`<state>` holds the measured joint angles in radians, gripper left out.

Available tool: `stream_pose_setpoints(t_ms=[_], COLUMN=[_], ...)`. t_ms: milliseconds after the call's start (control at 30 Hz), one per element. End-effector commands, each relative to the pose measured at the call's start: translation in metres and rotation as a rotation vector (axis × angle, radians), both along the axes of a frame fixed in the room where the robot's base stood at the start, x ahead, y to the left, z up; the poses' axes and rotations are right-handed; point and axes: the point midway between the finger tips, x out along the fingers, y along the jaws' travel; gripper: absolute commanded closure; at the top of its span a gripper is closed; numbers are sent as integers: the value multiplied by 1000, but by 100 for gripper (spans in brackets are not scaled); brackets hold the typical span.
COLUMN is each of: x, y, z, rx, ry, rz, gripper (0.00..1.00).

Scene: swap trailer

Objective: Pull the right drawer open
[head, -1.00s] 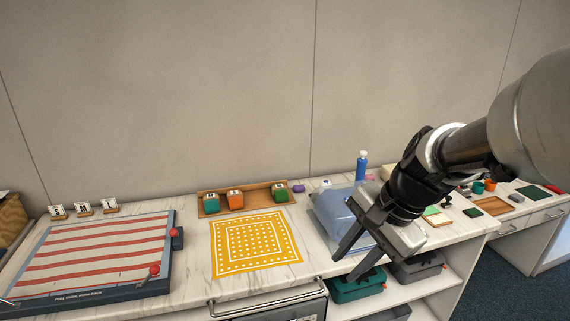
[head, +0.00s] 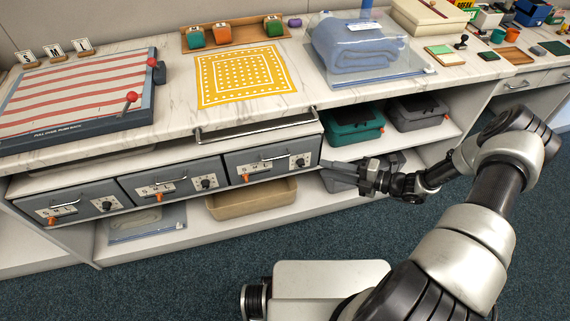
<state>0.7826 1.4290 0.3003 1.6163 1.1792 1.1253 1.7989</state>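Three grey drawer fronts with bar handles, dials and orange latches stand in a row under the counter. The right drawer (head: 242,168) of this row looks shut, with its handle (head: 273,156) free. My gripper (head: 327,171) is just to the right of this drawer's front, with its fingers pointing left. The fingers look spread apart with nothing between them. I cannot tell how far the fingertips are from the drawer in depth.
A long bar handle (head: 258,129) sits above the right drawer. Teal (head: 353,125) and grey (head: 418,111) cases stand on the shelf at right. A tan bin (head: 250,201) is below. The floor in front is clear.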

Motion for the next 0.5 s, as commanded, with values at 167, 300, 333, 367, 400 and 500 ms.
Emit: stream_pose_setpoints(t_ms=[167,300,333,367,400,500], x=[2,7,9,11,14,24], y=[0,10,14,18,25,44], z=[-26,-28,-29,-29,-31,-35], rx=[100,105,105,106,106,106], ry=[86,91,91,91,92,92], rz=[-85,-88,-88,-88,-86,-85], gripper=[73,73,73,73,73,73])
